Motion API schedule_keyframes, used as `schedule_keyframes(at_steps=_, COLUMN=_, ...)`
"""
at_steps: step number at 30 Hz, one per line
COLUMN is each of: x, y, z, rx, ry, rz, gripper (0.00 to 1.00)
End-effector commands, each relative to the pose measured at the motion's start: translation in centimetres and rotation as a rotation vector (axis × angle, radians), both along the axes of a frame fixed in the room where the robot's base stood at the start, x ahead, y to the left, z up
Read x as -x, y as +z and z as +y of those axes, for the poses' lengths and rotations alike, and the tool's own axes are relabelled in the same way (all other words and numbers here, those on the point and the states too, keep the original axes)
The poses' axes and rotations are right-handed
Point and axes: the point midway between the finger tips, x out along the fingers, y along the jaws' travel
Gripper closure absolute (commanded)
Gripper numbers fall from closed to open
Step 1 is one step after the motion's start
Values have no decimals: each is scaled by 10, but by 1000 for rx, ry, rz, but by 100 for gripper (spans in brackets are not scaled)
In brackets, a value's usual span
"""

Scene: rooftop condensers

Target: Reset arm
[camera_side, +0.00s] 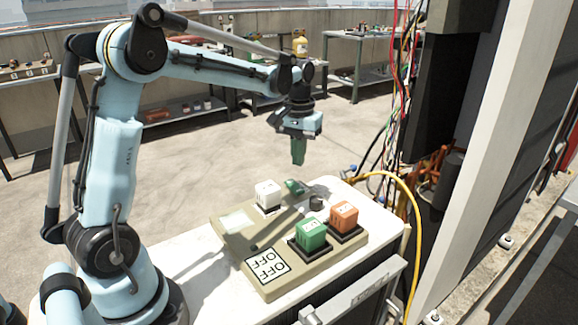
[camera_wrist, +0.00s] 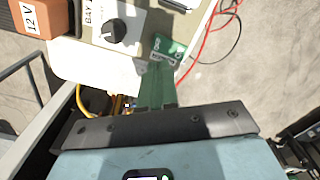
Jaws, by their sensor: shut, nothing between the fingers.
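My gripper (camera_side: 298,160) hangs above the far side of the bench in the side view, its green fingers pointing down. In the wrist view the fingers (camera_wrist: 157,85) are together, with nothing held. Below is a beige panel (camera_side: 262,285) with an OFF label. On it stand a white block (camera_side: 268,194), a green block (camera_side: 310,234) and an orange block (camera_side: 343,214), each on a dark base. A small green piece (camera_side: 296,187) lies near the knob.
The panel rests on a white bench top (camera_side: 185,257). A yellow cable (camera_side: 413,205) curves past its right end, beside loose wires and a dark cabinet (camera_side: 437,90). A grey handle (camera_side: 350,298) is on the front. Shelves stand behind. The air around the gripper looks clear.

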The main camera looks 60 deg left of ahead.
Motion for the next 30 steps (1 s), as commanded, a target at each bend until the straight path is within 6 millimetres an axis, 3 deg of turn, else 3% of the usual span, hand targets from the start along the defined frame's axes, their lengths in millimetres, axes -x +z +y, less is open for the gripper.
schedule_keyframes(at_steps=5, x=12, y=13, z=-17, rx=-16, ry=-52, rz=-53, gripper=100)
schedule_keyframes(at_steps=16, x=65, y=40, z=-74, rx=-82, ry=-255, rz=-289, gripper=100)
schedule_keyframes(at_steps=24, x=108, y=34, z=-106, rx=-127, ry=-398, rz=-463, gripper=100)
schedule_keyframes(at_steps=30, x=128, y=23, z=-121, rx=-151, ry=-475, rz=-563, gripper=100)
